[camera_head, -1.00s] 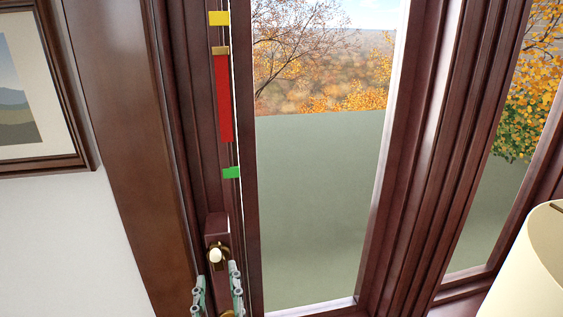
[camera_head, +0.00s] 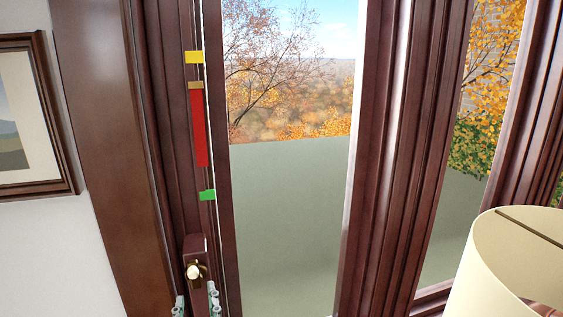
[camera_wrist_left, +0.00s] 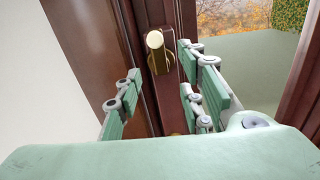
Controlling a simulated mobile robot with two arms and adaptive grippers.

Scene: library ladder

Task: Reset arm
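My left gripper (camera_head: 196,304) shows at the bottom of the head view, only its fingertips in frame. In the left wrist view its two green fingers (camera_wrist_left: 158,100) are spread apart with nothing between them. Just beyond them is a brass window latch with a pale knob (camera_head: 194,271) on a dark wooden block. The latch also shows in the left wrist view (camera_wrist_left: 155,40), apart from the fingers. My right gripper is in neither view.
A tall wooden window frame (camera_head: 380,160) surrounds the glass. Yellow, red (camera_head: 199,128) and green (camera_head: 207,195) marks run up the left jamb. A cream lampshade (camera_head: 510,265) stands at lower right. A framed picture (camera_head: 40,110) hangs on the left wall.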

